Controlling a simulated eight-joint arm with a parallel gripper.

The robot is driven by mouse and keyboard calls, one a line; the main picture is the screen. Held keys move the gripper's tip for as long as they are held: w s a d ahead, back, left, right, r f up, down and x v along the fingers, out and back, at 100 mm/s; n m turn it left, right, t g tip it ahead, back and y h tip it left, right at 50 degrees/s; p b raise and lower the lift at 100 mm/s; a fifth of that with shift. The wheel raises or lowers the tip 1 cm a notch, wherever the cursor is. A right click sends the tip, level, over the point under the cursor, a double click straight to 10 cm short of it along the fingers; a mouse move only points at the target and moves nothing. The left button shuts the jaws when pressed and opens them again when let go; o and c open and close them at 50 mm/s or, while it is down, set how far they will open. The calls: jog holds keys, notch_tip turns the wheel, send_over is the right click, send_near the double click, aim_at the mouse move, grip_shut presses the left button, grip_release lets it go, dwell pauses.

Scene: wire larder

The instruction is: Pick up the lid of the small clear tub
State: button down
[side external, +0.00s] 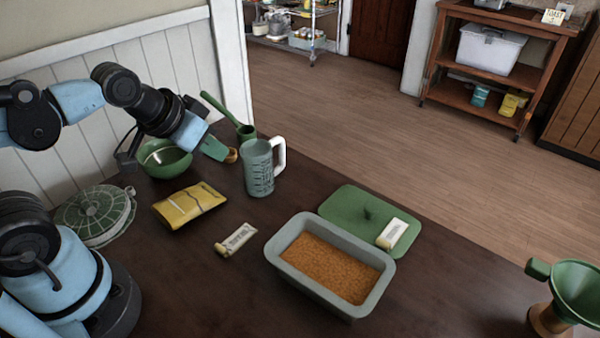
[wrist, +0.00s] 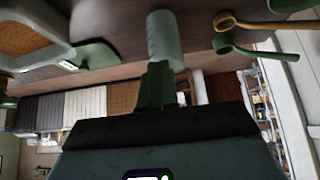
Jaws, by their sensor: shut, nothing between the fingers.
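I cannot make out a small clear tub or its lid for certain in either view. A clear bin with a pale lid (side external: 491,38) stands on the far cart, but it looks large. My gripper (side external: 218,150) is above the back left of the dark table, between the green bowl (side external: 165,160) and the measuring jug (side external: 258,170). It is shut and empty. In the wrist view my shut green fingers (wrist: 156,84) point toward the jug (wrist: 164,40), and they overlap it in the picture. I cannot tell whether they touch it.
A grey loaf tin (side external: 277,265) with orange-brown contents stands front centre. Beside it lies a green board (side external: 345,207) bearing a pale labelled block (side external: 391,234). A yellow packet (side external: 190,204), a small labelled block (side external: 235,239) and a green funnel (side external: 577,285) are also on the table.

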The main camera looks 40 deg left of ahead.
jog(key=c, duration=0.7)
grip_release()
jog(key=shift+c, duration=0.2)
